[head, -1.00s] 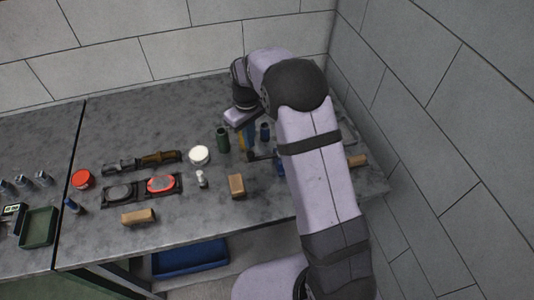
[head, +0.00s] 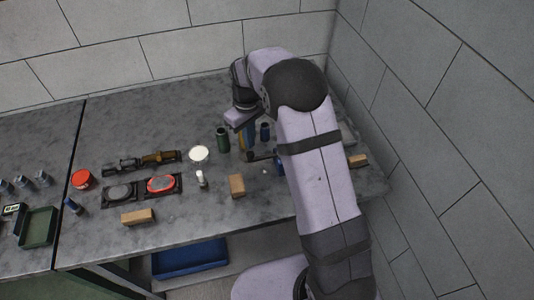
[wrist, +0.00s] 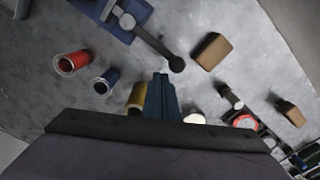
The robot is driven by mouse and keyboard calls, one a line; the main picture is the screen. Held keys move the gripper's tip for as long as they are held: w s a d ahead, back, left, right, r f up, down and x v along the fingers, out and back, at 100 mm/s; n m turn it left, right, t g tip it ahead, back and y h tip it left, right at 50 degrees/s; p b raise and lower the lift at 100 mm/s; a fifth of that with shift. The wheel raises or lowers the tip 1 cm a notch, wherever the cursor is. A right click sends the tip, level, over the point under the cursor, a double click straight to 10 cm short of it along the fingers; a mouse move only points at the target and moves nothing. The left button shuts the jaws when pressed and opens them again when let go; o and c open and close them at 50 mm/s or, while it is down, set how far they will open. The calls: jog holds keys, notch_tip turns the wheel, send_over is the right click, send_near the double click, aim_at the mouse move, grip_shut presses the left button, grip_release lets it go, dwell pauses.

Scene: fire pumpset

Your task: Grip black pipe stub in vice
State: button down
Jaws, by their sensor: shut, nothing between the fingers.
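My gripper (head: 250,146) points down at the middle of the bench. In the wrist view its blue fingers (wrist: 160,80) are together and empty, close beside a brass-coloured cylinder (wrist: 135,97). The blue vice (wrist: 112,14) is partly cut off at the top left of the wrist view, and my arm mostly hides it in the head view. A dark bar with a round black end (wrist: 176,64) reaches out from it. I cannot make out a black pipe stub for certain. A dark green cylinder (head: 222,139) stands left of my gripper in the head view.
A blue cylinder (wrist: 103,80) and a red one (wrist: 70,62) stand near the gripper. A white lid (head: 199,155) and a wooden block (head: 236,186) are nearby. Red and grey round parts (head: 162,184) lie left. A wall (head: 440,150) bounds the right; the back left bench is clear.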

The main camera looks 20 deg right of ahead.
aim_at(250, 152)
jog(key=shift+f+b, duration=0.8)
jog(key=shift+f, duration=0.8)
jog(key=shift+s, duration=0.1)
jog(key=shift+s+a, duration=0.25)
jog(key=shift+s, duration=1.05)
dwell(0.6)
jog(key=shift+w, duration=0.2)
jog(key=shift+w, duration=0.55)
